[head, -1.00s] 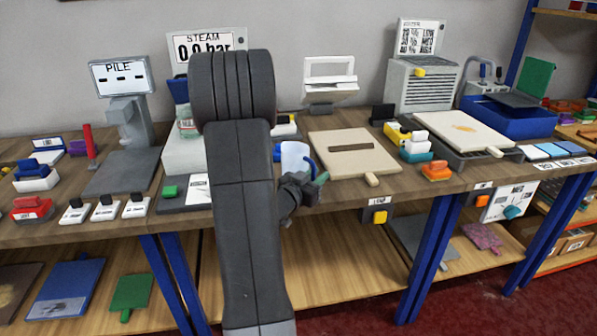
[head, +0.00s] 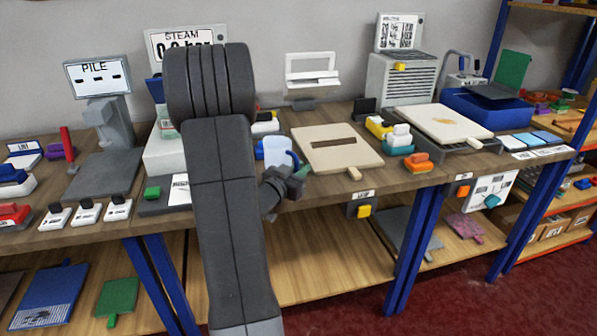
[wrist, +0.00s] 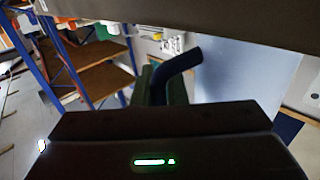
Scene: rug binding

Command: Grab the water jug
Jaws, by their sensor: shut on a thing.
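The water jug (head: 274,152) has a pale, see-through body and a dark blue handle on its right side in the head view. It appears upright on the bench top; whether its base touches the wood is hidden by my arm. My gripper (head: 298,174) is at the handle, just right of the jug. In the wrist view, my gripper (wrist: 161,82) is shut on the curved blue handle (wrist: 185,63), with the jug's pale wall (wrist: 240,85) filling the right side.
A beige slotted board (head: 338,160) lies right of the jug. White and yellow blocks (head: 380,127) and an orange-handled tool (head: 418,162) stand beyond it. The lower shelf (head: 320,265) is mostly clear.

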